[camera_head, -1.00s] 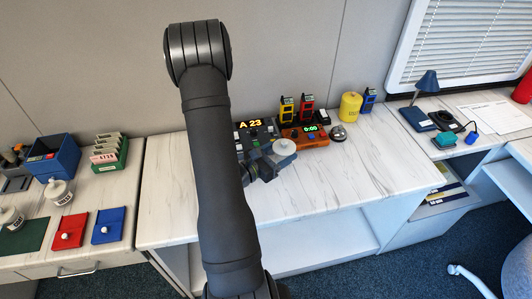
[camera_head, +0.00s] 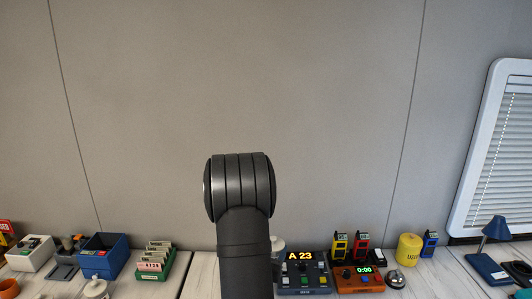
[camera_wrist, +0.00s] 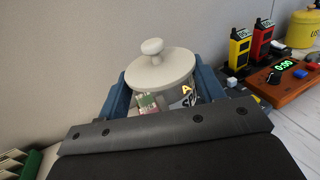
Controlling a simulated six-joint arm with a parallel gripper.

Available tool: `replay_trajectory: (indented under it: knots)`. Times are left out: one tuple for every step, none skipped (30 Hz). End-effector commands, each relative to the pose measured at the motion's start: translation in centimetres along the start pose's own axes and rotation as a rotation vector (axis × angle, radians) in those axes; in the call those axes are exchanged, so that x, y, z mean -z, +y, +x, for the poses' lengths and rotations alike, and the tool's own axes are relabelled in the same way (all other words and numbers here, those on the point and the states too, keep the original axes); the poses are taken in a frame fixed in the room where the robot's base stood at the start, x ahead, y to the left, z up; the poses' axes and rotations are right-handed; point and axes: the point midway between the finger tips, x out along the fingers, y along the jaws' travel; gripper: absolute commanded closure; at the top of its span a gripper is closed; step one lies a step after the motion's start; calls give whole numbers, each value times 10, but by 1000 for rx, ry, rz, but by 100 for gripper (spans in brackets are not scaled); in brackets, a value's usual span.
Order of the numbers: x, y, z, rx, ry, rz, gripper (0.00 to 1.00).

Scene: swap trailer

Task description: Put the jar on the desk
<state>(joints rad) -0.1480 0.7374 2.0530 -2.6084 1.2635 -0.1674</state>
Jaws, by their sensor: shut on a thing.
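A clear glass jar with a round cream lid and knob (camera_wrist: 161,71) is between the blue fingers of my gripper (camera_wrist: 163,92) in the wrist view. The gripper is shut on it. Something with pink, white and green shows through the glass. In the head view, only part of the jar's lid (camera_head: 279,243) shows beside my arm, and the gripper is mostly hidden. The jar's base is hidden, so I cannot tell whether it touches the surface.
A grey panel reading A 23 (camera_head: 303,276) and an orange timer box (camera_head: 358,279) stand right of the jar. Yellow and red handsets (camera_head: 361,249), a bell (camera_head: 395,279) and a yellow canister (camera_head: 408,248) are farther right. A blue bin (camera_head: 105,256) and a green card rack (camera_head: 154,262) are left.

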Motion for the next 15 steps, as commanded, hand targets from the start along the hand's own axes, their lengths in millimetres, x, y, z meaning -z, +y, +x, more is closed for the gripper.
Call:
replay_trajectory:
  knots:
    - [-3, 9, 0, -26, -2, -3, 71]
    - [-3, 13, 0, -39, -2, -5, 71]
    - [-4, 16, 0, -51, -3, -7, 71]
    - [-4, 18, 0, -56, -3, -8, 71]
    - [-4, 19, 0, -59, -3, -8, 71]
    - [-4, 20, 0, -61, -3, -9, 71]
    - [-4, 20, 0, -61, -3, -9, 71]
    - [-4, 20, 0, -61, -3, -9, 71]
    - [-4, 19, 0, -60, -3, -9, 71]
    - [-4, 19, 0, -60, -3, -9, 71]
    - [-4, 18, 0, -58, -2, -8, 71]
    - [-4, 17, 0, -53, -2, -8, 71]
    - [-3, 15, 0, -47, -2, -7, 71]
    - [-3, 12, 0, -39, -1, -6, 71]
    - [-2, 7, 0, -23, 0, -4, 71]
